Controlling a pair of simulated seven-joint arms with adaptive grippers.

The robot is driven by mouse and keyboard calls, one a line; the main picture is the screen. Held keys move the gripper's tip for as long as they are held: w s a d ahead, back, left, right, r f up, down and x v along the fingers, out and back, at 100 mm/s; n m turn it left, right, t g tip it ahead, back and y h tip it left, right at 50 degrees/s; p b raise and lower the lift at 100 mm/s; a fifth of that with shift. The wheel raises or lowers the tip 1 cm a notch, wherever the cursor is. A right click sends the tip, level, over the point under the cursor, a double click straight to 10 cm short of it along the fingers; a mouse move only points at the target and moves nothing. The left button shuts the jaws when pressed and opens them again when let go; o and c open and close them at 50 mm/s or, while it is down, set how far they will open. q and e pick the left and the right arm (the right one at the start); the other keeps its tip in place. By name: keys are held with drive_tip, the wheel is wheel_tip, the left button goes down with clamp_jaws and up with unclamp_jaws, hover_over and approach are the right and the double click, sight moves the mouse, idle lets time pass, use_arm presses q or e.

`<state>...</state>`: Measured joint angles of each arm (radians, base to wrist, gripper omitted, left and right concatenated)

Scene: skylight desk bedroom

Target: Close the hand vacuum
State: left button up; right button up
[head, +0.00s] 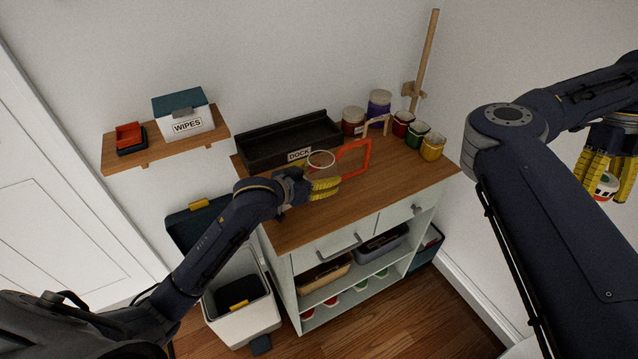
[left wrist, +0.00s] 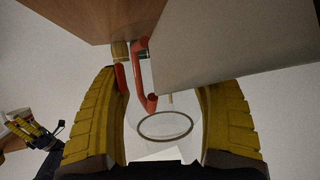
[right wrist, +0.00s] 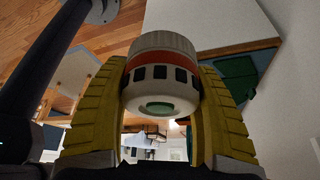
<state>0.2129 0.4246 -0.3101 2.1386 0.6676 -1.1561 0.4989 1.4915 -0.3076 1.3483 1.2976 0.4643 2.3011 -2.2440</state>
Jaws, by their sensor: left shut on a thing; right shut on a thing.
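The hand vacuum shows as two separate pieces. A clear round cup with a ring at its mouth (head: 321,160) is in my left gripper (head: 322,187), above the cabinet's wooden top; it also shows between the fingers in the left wrist view (left wrist: 165,126). An orange-red loop handle (head: 355,158) is beside the cup and seems joined to it. My right gripper (head: 607,177) is far off at the right, shut on a white round part with an orange band, dark slots and a green centre (right wrist: 160,75). The two pieces are well apart.
A black tray labelled DOCK (head: 290,142) stands at the back of the cabinet top (head: 345,200). Several jars and small pots (head: 402,122) stand at its right, by a wooden pole (head: 424,60). A wall shelf holds a wipes box (head: 185,115). An open bin (head: 240,300) stands below.

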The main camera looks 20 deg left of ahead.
use_arm(q)
wheel_tip(320, 180, up, 24)
drive_tip(key=shift+r, duration=0.25)
idle(0.3)
drive_tip(key=o, duration=0.9)
drive_tip(key=c, duration=1)
drive_tip(key=shift+f, duration=5.5)
